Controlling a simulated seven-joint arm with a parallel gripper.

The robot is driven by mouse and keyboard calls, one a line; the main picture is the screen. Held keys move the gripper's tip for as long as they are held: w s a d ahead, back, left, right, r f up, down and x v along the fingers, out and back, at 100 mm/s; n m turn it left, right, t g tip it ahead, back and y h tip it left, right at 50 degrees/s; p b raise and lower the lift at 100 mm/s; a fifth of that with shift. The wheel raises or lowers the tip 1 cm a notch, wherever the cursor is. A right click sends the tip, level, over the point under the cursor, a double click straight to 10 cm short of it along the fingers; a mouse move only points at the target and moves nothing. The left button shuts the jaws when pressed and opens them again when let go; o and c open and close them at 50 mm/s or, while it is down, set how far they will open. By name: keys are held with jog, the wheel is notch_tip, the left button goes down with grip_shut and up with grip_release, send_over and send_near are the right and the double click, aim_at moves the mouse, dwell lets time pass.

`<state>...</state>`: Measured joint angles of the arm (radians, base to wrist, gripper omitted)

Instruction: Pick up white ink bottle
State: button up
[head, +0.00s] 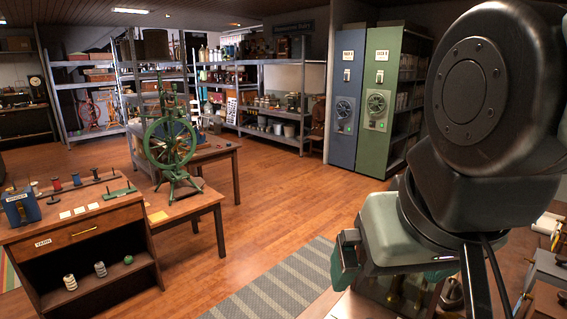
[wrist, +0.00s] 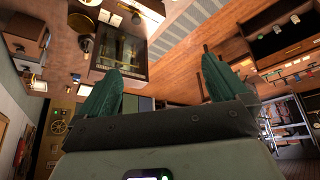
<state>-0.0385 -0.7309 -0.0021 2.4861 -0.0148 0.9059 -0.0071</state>
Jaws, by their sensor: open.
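I cannot make out a white ink bottle for certain in either view. My gripper (wrist: 160,62) is open in the wrist view, its two green fingers wide apart with nothing between them. Beyond the fingers, the wrist view shows a dark glass-topped case (wrist: 122,50) and several small items on a brown surface, too small to name. In the head view my arm fills the right side and hides much of the table (head: 543,300) there, where small brass and white items show.
A wooden cabinet (head: 78,238) at left holds thread spools (head: 70,282) on its shelf. A green spinning wheel (head: 170,140) stands behind it. Metal shelves (head: 275,75) and blue and green cabinets (head: 378,100) stand at the back. A striped rug (head: 285,285) lies on the open floor.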

jog(key=shift+s, duration=0.15)
jog(key=shift+c, duration=0.8)
jog(key=shift+f, duration=0.1)
